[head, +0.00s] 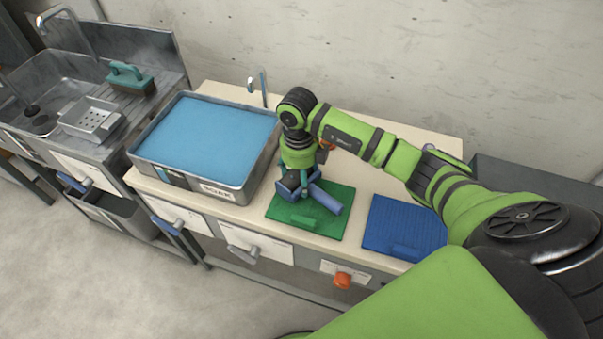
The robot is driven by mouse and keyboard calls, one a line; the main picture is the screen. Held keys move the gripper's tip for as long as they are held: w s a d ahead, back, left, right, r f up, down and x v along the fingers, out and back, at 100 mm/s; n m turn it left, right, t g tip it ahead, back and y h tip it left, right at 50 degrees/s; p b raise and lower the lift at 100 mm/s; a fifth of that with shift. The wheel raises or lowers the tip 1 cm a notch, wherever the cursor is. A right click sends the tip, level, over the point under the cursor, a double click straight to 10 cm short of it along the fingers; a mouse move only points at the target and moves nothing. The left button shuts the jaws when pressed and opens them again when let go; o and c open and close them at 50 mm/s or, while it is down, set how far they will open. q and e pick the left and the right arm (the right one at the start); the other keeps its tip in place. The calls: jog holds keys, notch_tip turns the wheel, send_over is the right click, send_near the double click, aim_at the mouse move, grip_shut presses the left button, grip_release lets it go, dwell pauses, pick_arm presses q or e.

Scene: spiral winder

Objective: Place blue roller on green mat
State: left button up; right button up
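The green mat (332,227) lies on the cream worktop near its front edge, with a raised green piece (305,221) at its front. The blue roller (326,200) is at the mat, tilted down to the right. My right gripper (302,195) points down at the roller's left end, which it partly hides. I cannot tell whether its fingers grip the roller or whether the roller rests on the mat. My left gripper is not in view.
A blue mat (395,220) with a raised blue piece (407,251) lies to the right. A metal tray of blue liquid (205,135) stands left. Further left are a sink (60,90), a teal-handled brush (130,76) and a perforated box (90,118). A wall stands behind.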

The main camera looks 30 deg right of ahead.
jog(key=shift+f, duration=0.1)
jog(key=shift+f, duration=0.15)
jog(key=o, duration=1.3)
jog(key=shift+r, duration=0.2)
jog(key=shift+r, duration=0.25)
jog(key=shift+w+a+r+b, duration=0.1)
jog(key=shift+r+b, duration=0.45)
jog(key=shift+r, duration=2.4)
jog(key=shift+w+a+r+b, duration=0.1)
jog(key=shift+r+b, duration=0.45)
jog(key=shift+r, duration=2.35)
